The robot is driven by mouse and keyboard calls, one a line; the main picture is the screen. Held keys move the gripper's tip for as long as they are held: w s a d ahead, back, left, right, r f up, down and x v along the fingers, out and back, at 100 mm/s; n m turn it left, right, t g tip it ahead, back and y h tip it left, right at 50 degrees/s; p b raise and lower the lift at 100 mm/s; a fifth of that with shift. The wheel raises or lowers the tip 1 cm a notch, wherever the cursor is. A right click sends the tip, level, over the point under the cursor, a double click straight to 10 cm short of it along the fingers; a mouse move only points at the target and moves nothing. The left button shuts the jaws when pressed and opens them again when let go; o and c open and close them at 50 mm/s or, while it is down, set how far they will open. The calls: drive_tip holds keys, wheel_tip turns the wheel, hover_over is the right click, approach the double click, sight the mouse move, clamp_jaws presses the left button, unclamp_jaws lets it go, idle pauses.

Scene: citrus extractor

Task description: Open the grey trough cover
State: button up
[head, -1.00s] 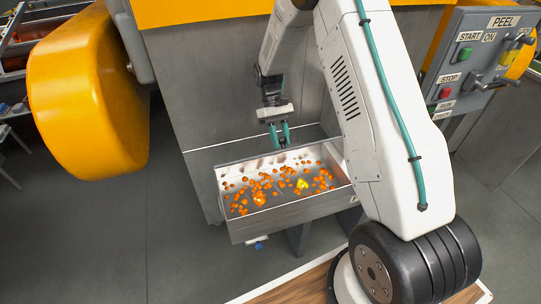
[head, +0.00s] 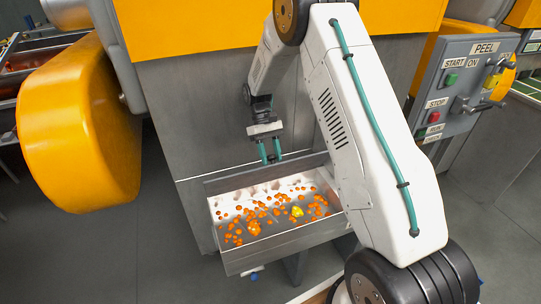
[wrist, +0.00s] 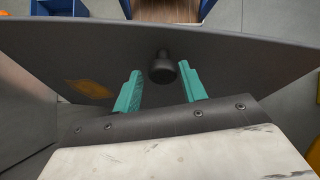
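The grey trough cover (head: 232,183) stands raised along the back edge of the trough (head: 295,243) in the head view. The trough is uncovered there, with orange and yellow bits inside. In the wrist view the cover (wrist: 225,62) is a wide dark grey panel with an orange diamond label and a round dark knob (wrist: 162,68). My gripper (head: 271,161) is above the cover's top edge. Its teal fingers are apart, one on each side of the knob, with gaps showing in the wrist view (wrist: 159,68). The knob is hidden in the head view.
A grey PEEL control box (head: 470,85) with buttons and a lever stands at the right. A big yellow rounded housing (head: 80,130) is at the left. The grey machine wall (head: 190,110) rises behind the trough. Grey floor lies open at the lower left.

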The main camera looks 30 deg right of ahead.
drive_tip(key=shift+o, duration=0.2)
drive_tip(key=shift+d, duration=0.1)
drive_tip(key=shift+a, duration=0.2)
drive_tip(key=shift+r, duration=0.4)
wheel_tip(320, 180, up, 3)
drive_tip(key=shift+f, duration=0.1)
drive_tip(key=s+a+r, duration=0.1)
drive_tip(key=s+a, duration=0.1)
drive_tip(key=s, duration=1.4)
drive_tip(key=shift+r, duration=0.2)
